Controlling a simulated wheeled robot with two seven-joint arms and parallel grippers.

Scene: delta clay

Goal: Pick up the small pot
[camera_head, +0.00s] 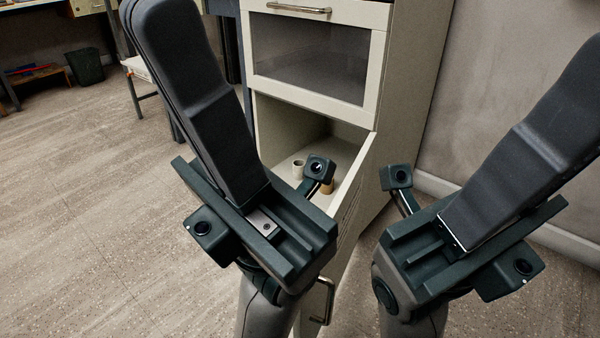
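A small pale, open-topped pot (298,169) stands inside the open lower drawer (359,165) of a cream cabinet. Beside it to the right is a small tan item (327,187), partly hidden behind a camera block on my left gripper. My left gripper (155,12) is in front of the drawer, its long black fingers pointing up and away from the pot. My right gripper (583,105) is to the right of the drawer, fingers pointing up and right. Both are apart from the pot. The gap between the fingers cannot be made out on either.
The cream cabinet (410,85) has a closed glass-fronted compartment (310,55) above the open drawer. A grey wall (500,60) is close on the right. The floor (80,220) at left is clear. A dark bin (85,66) and a chair stand farther back.

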